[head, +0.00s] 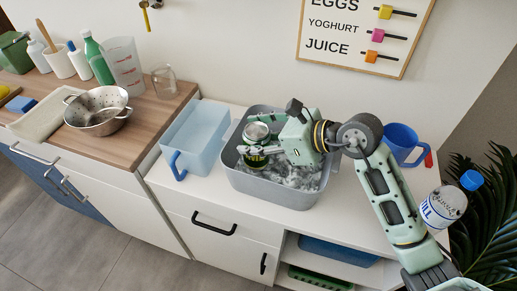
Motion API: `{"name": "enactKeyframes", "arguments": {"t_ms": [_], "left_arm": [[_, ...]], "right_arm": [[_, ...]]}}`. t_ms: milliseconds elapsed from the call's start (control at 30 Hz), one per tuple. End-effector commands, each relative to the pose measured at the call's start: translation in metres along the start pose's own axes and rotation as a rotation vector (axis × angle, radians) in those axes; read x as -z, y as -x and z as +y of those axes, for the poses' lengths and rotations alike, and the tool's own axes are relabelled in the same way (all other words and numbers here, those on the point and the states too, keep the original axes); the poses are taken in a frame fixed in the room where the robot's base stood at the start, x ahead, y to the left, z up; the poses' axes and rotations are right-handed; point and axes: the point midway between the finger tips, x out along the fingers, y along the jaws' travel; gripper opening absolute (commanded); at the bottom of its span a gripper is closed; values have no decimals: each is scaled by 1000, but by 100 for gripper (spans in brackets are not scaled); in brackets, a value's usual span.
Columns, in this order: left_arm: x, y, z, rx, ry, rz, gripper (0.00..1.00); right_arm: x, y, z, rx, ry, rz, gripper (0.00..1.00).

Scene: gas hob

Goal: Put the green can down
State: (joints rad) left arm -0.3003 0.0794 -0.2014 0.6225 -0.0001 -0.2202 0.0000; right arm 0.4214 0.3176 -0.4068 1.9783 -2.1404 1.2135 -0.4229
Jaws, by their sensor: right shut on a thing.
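The green can (257,161) with a silver top is between the fingers of my right gripper (262,149). The gripper is shut on it, and the fingers cover part of its side. The can is upright or nearly so, over the left part of a grey tub (274,193) filled with what looks like ice. I cannot tell whether the can's base touches the ice. My right arm reaches in from the lower right. My left gripper is not in view.
A pale blue container (196,138) stands left of the tub, and a blue mug (402,142) to its right. A bottle with a blue cap (443,206) is near my right arm. A colander (98,110) sits on the wooden counter. The white top's front edge has little free room.

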Motion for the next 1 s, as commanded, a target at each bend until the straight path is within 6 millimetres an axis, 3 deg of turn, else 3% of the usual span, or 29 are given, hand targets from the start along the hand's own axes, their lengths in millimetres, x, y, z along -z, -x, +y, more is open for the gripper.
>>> {"name": "enactKeyframes", "arguments": {"t_ms": [233, 633, 667, 867, 1000], "left_arm": [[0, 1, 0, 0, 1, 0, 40], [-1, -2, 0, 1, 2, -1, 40], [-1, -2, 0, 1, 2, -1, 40], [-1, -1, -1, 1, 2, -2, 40], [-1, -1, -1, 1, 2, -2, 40]], "right_arm": [[28, -16, 1, -2, -2, -2, 10], [34, -19, 0, 0, 1, -2, 10], [34, -19, 1, 0, 0, 0, 51], [34, -18, 1, 0, -1, 1, 69], [34, -18, 1, 0, -1, 1, 69]]}}
